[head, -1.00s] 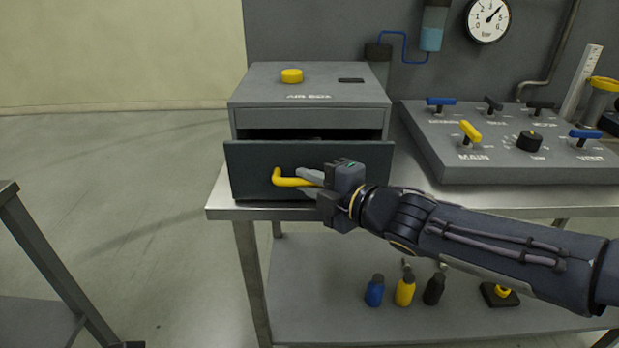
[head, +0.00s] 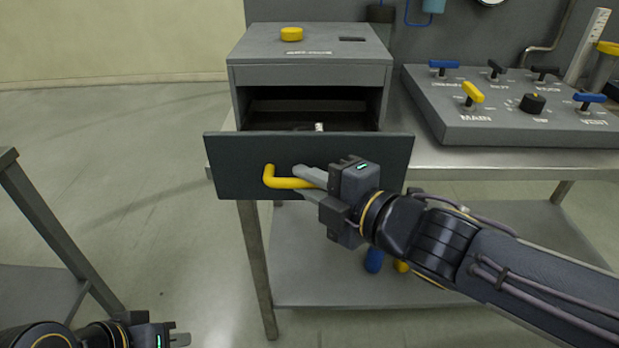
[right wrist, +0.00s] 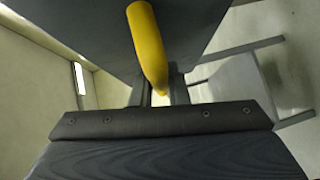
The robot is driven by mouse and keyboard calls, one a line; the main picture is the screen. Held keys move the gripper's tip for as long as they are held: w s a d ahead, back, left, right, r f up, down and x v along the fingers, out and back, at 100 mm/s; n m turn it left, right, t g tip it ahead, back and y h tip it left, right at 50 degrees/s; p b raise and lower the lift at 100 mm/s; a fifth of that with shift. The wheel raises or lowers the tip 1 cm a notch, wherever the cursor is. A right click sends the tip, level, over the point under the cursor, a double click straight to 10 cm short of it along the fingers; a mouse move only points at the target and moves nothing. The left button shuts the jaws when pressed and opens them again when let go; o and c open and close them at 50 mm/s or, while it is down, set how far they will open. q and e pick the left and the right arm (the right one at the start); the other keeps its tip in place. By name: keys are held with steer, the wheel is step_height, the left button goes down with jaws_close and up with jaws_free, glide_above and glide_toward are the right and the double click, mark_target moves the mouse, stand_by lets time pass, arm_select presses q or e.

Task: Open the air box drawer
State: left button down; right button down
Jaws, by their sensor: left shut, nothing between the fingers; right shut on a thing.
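The air box (head: 310,72) is a grey cabinet on the metal table. Its dark drawer (head: 235,165) is pulled well out, and a small pale item (head: 319,127) shows inside. My right gripper (head: 312,180) is shut on the yellow drawer handle (head: 272,178) at the drawer front. The yellow handle (right wrist: 147,45) also shows in the right wrist view, running down to the gripper. My left gripper (head: 180,340) is shut and empty at the bottom left of the head view, low and away from the air box.
A yellow knob (head: 291,34) sits on the air box. A control panel (head: 450,128) with levers and a dial stands to its right. Blue and yellow bottles (head: 374,260) stand on the lower shelf, partly hidden by my right arm. Another table (head: 40,215) stands at the left.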

steer(key=c, duration=1.4)
jaws_free()
steer(key=shift+s+d+r+p, duration=0.2)
steer(key=shift+d+r+p, duration=0.05)
steer(key=shift+p, duration=0.2)
steer(key=f+p+v, duration=0.1)
steer(key=p+v, duration=0.4)
steer(key=v, duration=0.2)
steer(key=shift+r, duration=0.3)
steer(key=shift+s, duration=0.1)
